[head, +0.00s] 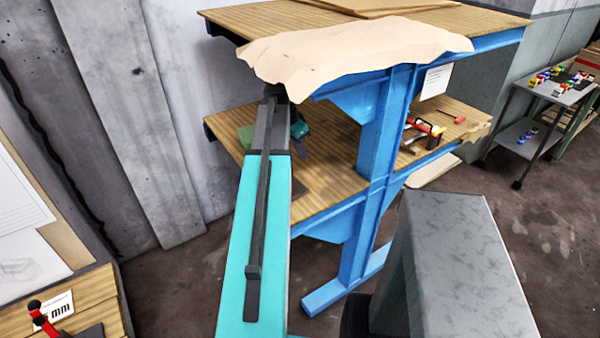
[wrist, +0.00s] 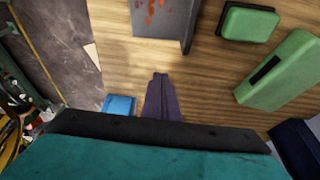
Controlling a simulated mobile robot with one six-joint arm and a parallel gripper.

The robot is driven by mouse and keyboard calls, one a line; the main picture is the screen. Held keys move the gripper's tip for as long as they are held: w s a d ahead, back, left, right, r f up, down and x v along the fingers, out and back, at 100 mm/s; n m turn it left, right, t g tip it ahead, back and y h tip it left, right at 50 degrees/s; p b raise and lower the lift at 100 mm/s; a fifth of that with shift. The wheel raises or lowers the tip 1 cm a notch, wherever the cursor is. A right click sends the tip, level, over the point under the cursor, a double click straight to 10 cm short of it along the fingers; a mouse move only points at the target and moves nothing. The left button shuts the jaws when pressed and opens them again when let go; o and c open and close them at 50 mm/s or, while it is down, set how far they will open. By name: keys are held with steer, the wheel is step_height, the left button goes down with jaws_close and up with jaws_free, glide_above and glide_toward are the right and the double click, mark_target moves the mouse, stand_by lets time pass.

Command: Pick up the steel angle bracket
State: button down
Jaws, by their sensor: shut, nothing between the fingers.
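A grey metal piece with a folded edge and orange-red marks (wrist: 160,18) lies on the wooden shelf at the top of the wrist view, cut off by the frame. It looks like the steel angle bracket. My gripper (wrist: 160,77) is shut and empty, its dark fingers pointing toward the piece with bare wood showing between them. In the head view my gripper (head: 301,148) is over the middle shelf, partly hidden by my arm. I cannot make out the bracket clearly in the head view.
A small green box (wrist: 248,22) and a longer green case (wrist: 280,72) lie right of the metal piece. The blue rack post (head: 378,140) stands right of my arm. The upper shelf, with a draped beige sheet (head: 350,48), is above my gripper.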

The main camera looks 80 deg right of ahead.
steer(key=shift+w+f, duration=0.1)
stand_by(0.3)
steer(key=shift+p+x, duration=1.45)
steer(key=shift+x, duration=3.05)
steer(key=shift+f, duration=0.35)
steer(key=shift+w+a+r+p, duration=0.15)
steer(key=shift+w+a+p, duration=0.55)
steer(key=shift+w+a, duration=0.1)
steer(key=shift+w+a+p, duration=0.3)
steer(key=shift+w+a, duration=0.2)
steer(key=shift+w, duration=0.1)
